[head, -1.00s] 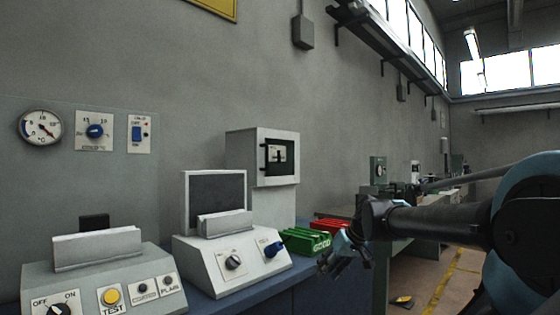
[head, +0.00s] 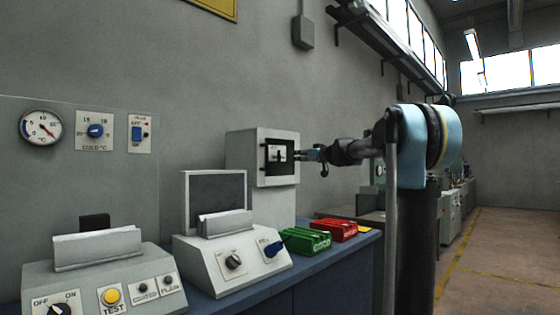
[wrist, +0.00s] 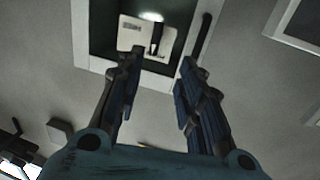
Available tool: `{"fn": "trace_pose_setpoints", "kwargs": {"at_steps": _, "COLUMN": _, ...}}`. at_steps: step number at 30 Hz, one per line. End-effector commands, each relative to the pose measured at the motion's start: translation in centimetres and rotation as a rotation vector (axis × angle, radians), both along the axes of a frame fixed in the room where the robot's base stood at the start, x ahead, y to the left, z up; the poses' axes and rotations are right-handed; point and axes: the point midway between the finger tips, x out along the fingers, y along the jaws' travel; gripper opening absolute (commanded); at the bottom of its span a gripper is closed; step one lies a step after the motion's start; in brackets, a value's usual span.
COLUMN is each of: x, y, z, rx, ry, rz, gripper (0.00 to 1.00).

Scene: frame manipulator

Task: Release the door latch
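A light grey cabinet (head: 254,160) has a dark recessed panel on its front. In the panel is a pale latch plate (head: 278,153) with a small dark lever. The wrist view shows the plate (wrist: 135,38) and its upright dark lever (wrist: 157,38) just beyond my fingertips. My gripper (head: 312,154) is in front of the cabinet face, to its right in the head view. In the wrist view its two dark fingers (wrist: 163,60) are spread apart with nothing between them. The fingers look short of the lever; I see no contact.
A dark bar handle (wrist: 204,35) runs beside the panel. Below, a bench holds a green tray (head: 305,240), a red tray (head: 336,229) and a white control box (head: 232,262). A gauge panel (head: 88,160) is at left. The floor at right is clear.

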Motion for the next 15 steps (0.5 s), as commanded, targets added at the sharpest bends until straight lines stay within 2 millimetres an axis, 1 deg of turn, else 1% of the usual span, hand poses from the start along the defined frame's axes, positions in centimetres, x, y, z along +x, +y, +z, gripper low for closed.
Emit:
{"fn": "trace_pose_setpoints", "kwargs": {"at_steps": 3, "x": 1.0, "y": 0.1, "z": 0.5, "rx": 0.006, "ry": -0.013, "rz": -0.009, "gripper": 0.34}}
{"fn": "trace_pose_setpoints", "kwargs": {"at_steps": 8, "x": 2.0, "y": 0.9, "z": 0.6, "rx": 0.007, "ry": -0.015, "rz": -0.01, "gripper": 0.34}}
{"fn": "trace_pose_setpoints", "kwargs": {"at_steps": 15, "x": 4.8, "y": 3.2, "z": 0.6, "rx": 0.006, "ry": -0.015, "rz": -0.01, "gripper": 0.34}}
